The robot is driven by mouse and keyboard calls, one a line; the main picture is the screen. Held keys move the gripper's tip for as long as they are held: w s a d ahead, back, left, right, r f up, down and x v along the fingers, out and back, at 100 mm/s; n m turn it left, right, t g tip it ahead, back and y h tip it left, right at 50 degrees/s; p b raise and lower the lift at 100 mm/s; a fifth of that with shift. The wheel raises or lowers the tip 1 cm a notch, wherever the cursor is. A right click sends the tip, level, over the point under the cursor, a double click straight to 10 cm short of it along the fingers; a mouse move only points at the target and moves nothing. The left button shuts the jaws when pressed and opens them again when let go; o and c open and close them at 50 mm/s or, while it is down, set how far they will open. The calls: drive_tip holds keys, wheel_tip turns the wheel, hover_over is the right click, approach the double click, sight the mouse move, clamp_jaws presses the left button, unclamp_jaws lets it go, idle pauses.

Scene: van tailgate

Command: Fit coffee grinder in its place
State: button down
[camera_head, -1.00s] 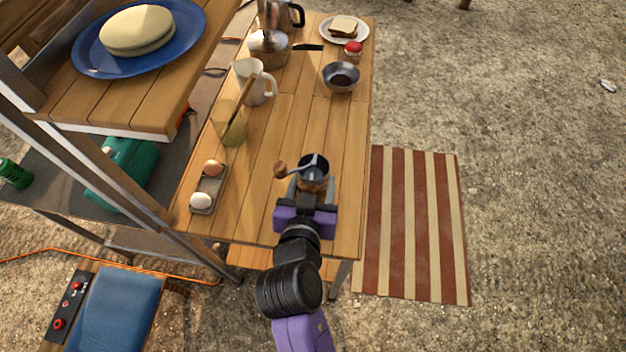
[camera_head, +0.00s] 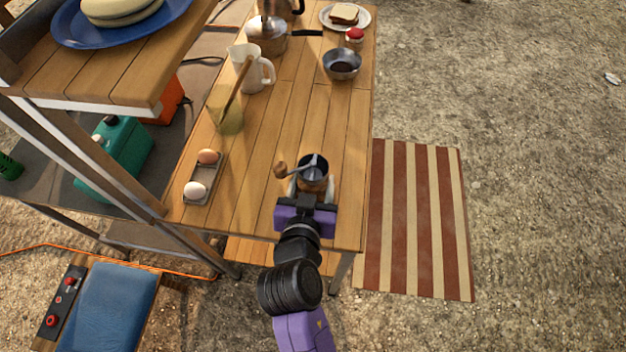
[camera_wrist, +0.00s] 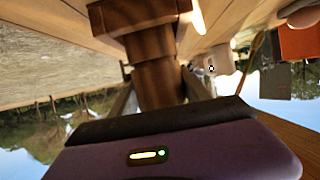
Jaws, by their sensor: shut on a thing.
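The coffee grinder (camera_head: 314,178) has a wooden body, a dark bowl top and a crank with a wooden knob. It is upright over the near right part of the wooden table. My gripper (camera_head: 308,192) is shut on it from the near side. In the wrist view, which looks upside down, the grinder's brown wooden body (camera_wrist: 158,68) rises between the fingers, its wider square base at the top of the picture. I cannot tell whether the base touches the table. No marked place for the grinder can be made out.
An egg tray (camera_head: 198,194) with two eggs lies left of the grinder. A greenish glass (camera_head: 229,119), white pitcher (camera_head: 246,77), kettle (camera_head: 268,45), metal bowl (camera_head: 342,64) and plate (camera_head: 330,22) stand further back. The table (camera_head: 287,120) is clear between. Shelving stands left.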

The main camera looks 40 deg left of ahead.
idle(0.3)
drive_tip(key=shift+c, duration=2.2)
unclamp_jaws()
drive_tip(key=shift+f, duration=0.1)
drive_tip(key=shift+f, duration=0.1)
drive_tip(key=shift+s+d, duration=0.15)
drive_tip(key=shift+s, duration=0.05)
drive_tip(key=b+v, duration=0.1)
drive_tip(key=v, duration=0.6)
drive_tip(key=shift+s+r, duration=0.15)
drive_tip(key=shift+r, duration=0.1)
